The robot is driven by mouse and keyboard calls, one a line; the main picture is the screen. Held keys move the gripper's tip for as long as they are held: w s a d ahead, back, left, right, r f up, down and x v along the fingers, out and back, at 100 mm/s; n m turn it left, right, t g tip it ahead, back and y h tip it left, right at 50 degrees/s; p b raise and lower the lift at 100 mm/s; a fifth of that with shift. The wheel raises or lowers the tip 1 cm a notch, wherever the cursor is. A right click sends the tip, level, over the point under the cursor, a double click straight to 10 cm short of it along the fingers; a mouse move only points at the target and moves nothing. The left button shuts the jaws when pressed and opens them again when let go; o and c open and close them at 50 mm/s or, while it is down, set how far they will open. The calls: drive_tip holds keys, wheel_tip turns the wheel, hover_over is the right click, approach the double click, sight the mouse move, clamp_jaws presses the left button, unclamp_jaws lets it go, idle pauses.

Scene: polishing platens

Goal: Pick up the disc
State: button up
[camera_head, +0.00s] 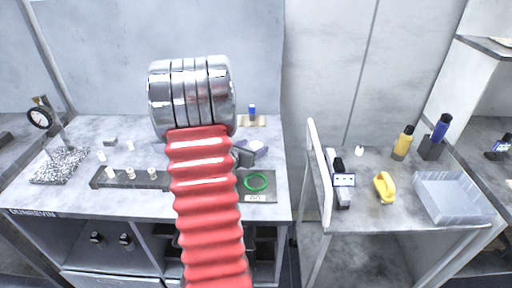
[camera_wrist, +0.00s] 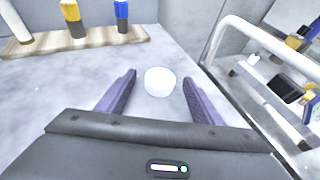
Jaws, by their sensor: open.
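The disc (camera_wrist: 159,81) is a small, thick white round piece lying flat on the grey bench top in the wrist view. My gripper (camera_wrist: 158,84) is open, with its two purple fingers on either side of the disc and a gap showing on both sides. The fingertips reach about level with the disc, and nothing is held. In the head view my gripper (camera_head: 257,149) is over the right part of the left bench, partly behind my red arm. I cannot make out the disc clearly there.
A wooden rack (camera_wrist: 75,42) with yellow and blue bottles stands beyond the disc to the left. A cart with a white rail (camera_wrist: 262,42) is on the right. A green ring (camera_head: 256,182) lies near the bench front. The cart carries a grey tray (camera_head: 455,198) and a yellow tool (camera_head: 384,187).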

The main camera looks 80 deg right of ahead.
drive_tip(key=shift+s+d+f, duration=0.15)
drive_tip(key=shift+d+f, duration=0.1)
drive_tip(key=shift+d, duration=0.2)
drive_tip(key=c, duration=1.2)
